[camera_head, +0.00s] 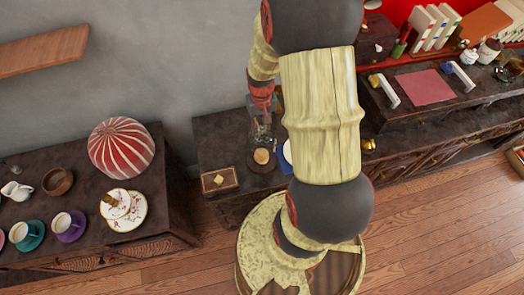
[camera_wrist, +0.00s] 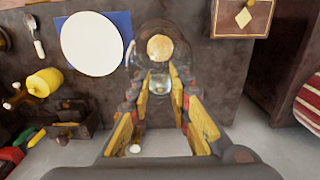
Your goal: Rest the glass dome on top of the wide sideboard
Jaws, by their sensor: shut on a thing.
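The glass dome (camera_head: 264,138) is clear and faint, above the middle cabinet (camera_head: 220,130). In the wrist view the dome (camera_wrist: 143,60) surrounds the outline of a round tan piece (camera_wrist: 160,47); I cannot tell whether the dome is lifted clear of it. My gripper (camera_head: 262,113) points down over the cabinet and is shut on the dome's top end. Its yellow fingers also show in the wrist view (camera_wrist: 160,88). A long dark sideboard (camera_head: 415,150) with carved drawers stands at the right, partly hidden by my arm.
The right sideboard carries a pink cloth (camera_head: 426,87), books (camera_head: 433,28) and jars. A small box (camera_head: 219,181) and a white plate on blue (camera_wrist: 91,44) flank the dome. The left cabinet (camera_head: 160,215) holds a striped red dome-shaped piece (camera_head: 121,148) and cups.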

